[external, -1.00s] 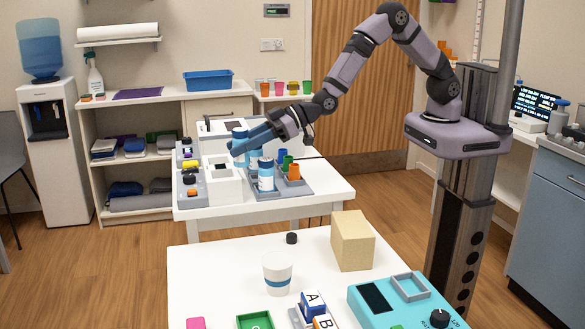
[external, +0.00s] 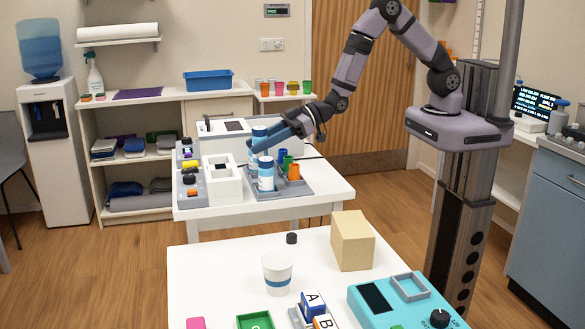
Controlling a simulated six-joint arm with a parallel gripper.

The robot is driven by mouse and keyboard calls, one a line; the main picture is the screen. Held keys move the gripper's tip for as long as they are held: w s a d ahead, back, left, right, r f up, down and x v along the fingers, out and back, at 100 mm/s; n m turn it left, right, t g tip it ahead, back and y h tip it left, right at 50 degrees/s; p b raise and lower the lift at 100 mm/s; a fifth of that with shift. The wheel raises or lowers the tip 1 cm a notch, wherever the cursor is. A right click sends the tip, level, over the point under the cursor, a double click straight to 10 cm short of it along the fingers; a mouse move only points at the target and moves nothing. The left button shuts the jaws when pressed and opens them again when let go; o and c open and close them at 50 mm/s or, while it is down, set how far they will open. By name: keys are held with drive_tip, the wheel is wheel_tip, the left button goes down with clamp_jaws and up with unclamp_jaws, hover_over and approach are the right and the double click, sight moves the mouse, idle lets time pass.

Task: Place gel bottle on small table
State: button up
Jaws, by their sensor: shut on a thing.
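My gripper (external: 262,143) is over the far white table (external: 325,183). It is shut on a blue-capped bottle (external: 259,131), which looks upright and raised behind the grey tray. The blue fingers hide much of this bottle. A similar white-and-blue bottle (external: 266,180) stands upright on the grey tray, just below the gripper. The pictures do not make clear which surface is the small table; a nearer white table (external: 210,270) fills the front.
The grey tray (external: 302,187) also holds several coloured cups (external: 293,172). A white box-like device (external: 221,181) stands left of it. On the near table are a tan box (external: 352,240), a paper cup (external: 278,272) and a teal device (external: 385,300).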

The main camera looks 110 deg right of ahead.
drive_tip(key=shift+f+b, duration=1.7)
drive_tip(key=shift+f, duration=1.15)
drive_tip(key=shift+f+b, duration=0.3)
drive_tip(key=shift+f, duration=0.05)
drive_tip(key=o, duration=1.3)
drive_tip(key=shift+s, duration=0.1)
drive_tip(key=shift+b+v, duration=1)
drive_tip(key=shift+v, duration=2.6)
drive_tip(key=shift+r, duration=0.1)
